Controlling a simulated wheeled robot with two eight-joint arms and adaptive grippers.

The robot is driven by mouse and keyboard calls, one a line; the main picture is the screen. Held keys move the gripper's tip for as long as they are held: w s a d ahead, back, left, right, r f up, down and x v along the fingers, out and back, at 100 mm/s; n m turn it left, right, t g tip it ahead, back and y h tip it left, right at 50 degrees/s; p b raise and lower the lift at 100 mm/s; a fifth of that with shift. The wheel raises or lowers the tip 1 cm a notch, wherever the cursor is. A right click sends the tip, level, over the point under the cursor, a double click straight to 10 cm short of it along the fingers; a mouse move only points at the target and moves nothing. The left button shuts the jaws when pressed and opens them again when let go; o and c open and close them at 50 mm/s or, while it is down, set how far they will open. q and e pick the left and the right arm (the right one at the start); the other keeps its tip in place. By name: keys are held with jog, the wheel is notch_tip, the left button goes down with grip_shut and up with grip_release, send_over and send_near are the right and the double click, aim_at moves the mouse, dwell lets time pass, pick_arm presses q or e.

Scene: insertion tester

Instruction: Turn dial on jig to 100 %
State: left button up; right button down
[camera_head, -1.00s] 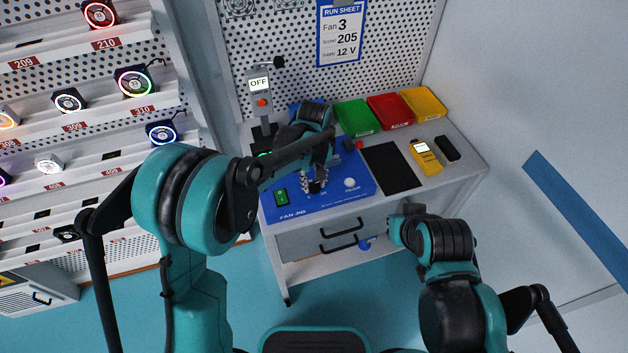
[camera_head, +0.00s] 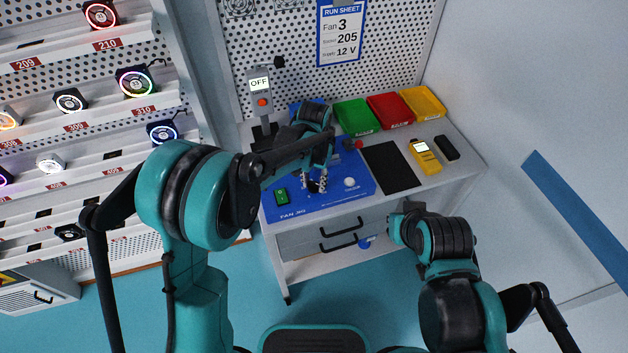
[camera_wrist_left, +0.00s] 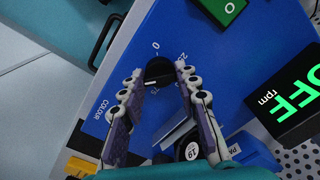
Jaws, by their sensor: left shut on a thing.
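The blue fan jig (camera_head: 349,203) lies on the bench in the head view. Its black dial (camera_wrist_left: 158,71) sits between the fingertips of my left gripper (camera_wrist_left: 156,80) in the left wrist view, and the gripper is shut on it. Scale marks 0, 25 and 75 show around the dial. A white line on the dial lies near the 75 mark. In the head view my left gripper (camera_head: 314,184) points down onto the jig.
Green (camera_head: 356,117), red (camera_head: 391,111) and yellow (camera_head: 423,103) bins stand along the back of the bench. A black mat (camera_head: 390,167), a yellow meter (camera_head: 425,156) and a black block (camera_head: 447,148) lie to the right. A green switch (camera_head: 281,196) is on the jig, left of my gripper.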

aim_at(314, 183)
pick_arm(q)
jog(key=shift+m, duration=0.4)
jog(key=o, duration=1.2)
jog(key=shift+c, duration=0.2)
notch_tip(314, 183, up, 12)
